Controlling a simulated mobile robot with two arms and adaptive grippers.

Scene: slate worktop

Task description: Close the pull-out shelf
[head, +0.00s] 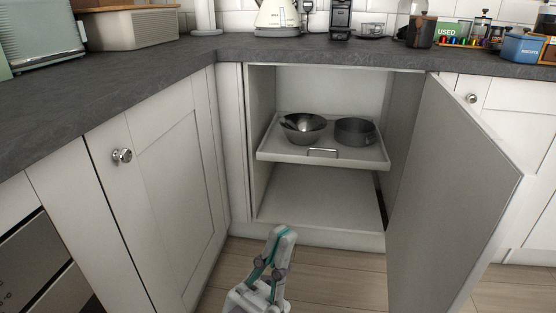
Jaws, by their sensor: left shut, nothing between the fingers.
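The pull-out shelf (288,155) is a white tray inside the open corner cabinet, with a small metal bar handle (322,153) on its front edge. It appears pulled partly forward, with its front near the cabinet opening. A dark bowl (303,136) and a dark round pan (355,132) stand on it. My left gripper (284,234) is shut and empty, low in front of the cabinet, below and left of the handle and apart from it. My right gripper is not in view.
The cabinet door (455,190) stands wide open on the right. A closed door with a round knob (122,156) is on the left. The slate worktop (130,85) runs above, with a kettle (278,17) and canisters on it. The lower cabinet floor (315,200) is empty.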

